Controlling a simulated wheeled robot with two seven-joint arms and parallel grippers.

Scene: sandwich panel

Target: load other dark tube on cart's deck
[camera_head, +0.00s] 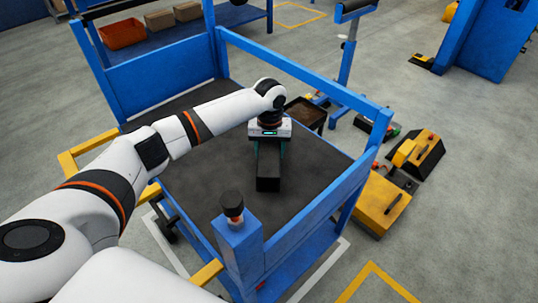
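A dark square tube (268,172) is over the black deck (205,190) of the blue cart, near its middle, with one end facing me. My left gripper (269,150) is above it, pointing down, with a teal finger along each side of the tube. The fingers appear closed on it. I cannot tell whether the tube touches the deck. Its far part is hidden under the gripper body. No second dark tube can be made out on the deck. My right gripper is not in view.
Blue rails (300,72) and a post with a black knob (232,205) border the deck. Yellow-and-black cases (383,203) lie on the floor at right, beside a dark tray (305,113). A blue shelf with an orange bin (122,34) stands behind.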

